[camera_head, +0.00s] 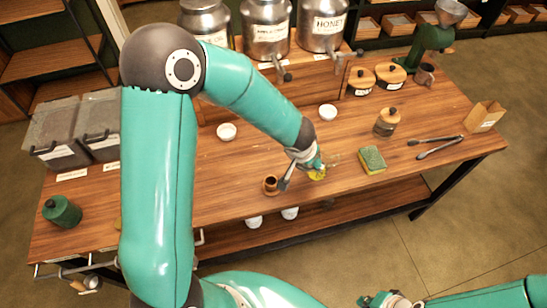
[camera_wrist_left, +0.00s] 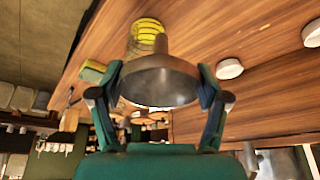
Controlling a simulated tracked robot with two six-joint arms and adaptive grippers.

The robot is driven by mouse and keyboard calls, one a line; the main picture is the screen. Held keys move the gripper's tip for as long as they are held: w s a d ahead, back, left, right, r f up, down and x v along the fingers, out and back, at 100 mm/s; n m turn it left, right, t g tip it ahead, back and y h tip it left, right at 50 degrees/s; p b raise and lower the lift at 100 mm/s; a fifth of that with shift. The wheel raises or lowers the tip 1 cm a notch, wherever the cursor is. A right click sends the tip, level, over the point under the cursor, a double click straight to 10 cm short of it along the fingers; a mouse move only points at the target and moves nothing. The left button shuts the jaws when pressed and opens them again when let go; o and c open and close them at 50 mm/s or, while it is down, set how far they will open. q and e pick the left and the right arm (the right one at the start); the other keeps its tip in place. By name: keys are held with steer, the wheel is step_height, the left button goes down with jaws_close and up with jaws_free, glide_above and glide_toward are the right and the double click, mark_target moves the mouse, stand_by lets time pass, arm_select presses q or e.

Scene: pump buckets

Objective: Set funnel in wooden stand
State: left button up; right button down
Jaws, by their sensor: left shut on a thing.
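In the left wrist view a grey metal funnel (camera_wrist_left: 160,80) sits between the two fingers of my left gripper (camera_wrist_left: 160,92), which is shut on it. Its wide mouth is toward the camera and its narrow stem points away. In the head view my left gripper (camera_head: 301,170) is low over the table; the funnel is hard to make out there. A small brown upright piece (camera_head: 271,185), perhaps the wooden stand, is just left of this gripper. My right gripper (camera_head: 390,299) is at the bottom edge, partly cut off, away from the table; its opening is unclear.
A yellow round thing (camera_head: 317,175) is close beside the left gripper. A sponge (camera_head: 373,160), a lidded jar (camera_head: 387,122), tongs (camera_head: 436,146) and white bowls (camera_head: 227,131) stand around on the wooden table (camera_head: 230,175). Metal dispensers (camera_head: 266,28) line the back.

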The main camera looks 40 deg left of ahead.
arm_select(q)
steer(key=shift+w+a+f+n+b, duration=0.2)
steer(key=shift+a+n+b, duration=0.1)
steer(key=shift+n+b, duration=0.1)
steer(key=a+n+b, duration=0.1)
steer(key=a+n+y+b, duration=0.1)
steer(key=n+b, duration=0.1)
steer(key=b, duration=0.1)
steer(key=shift+w+a+f+n+g, duration=0.15)
steer(key=shift+w+a+n+g, duration=0.15)
steer(key=shift+w+a, duration=0.1)
steer(key=s+a+f+n+g+y+b, duration=0.2)
steer(key=s+n+b, duration=0.5)
steer(key=n+b, duration=0.4)
steer(key=shift+a+n+g+b, duration=0.35)
steer(key=shift+a+n+g, duration=0.45)
steer(key=shift+n, duration=0.1)
steer(key=shift+d+r+b, duration=0.1)
steer(key=shift+d+b, duration=0.05)
steer(key=shift+b, duration=0.15)
steer(key=shift+f+b, duration=2.05)
steer(key=shift+b, duration=0.2)
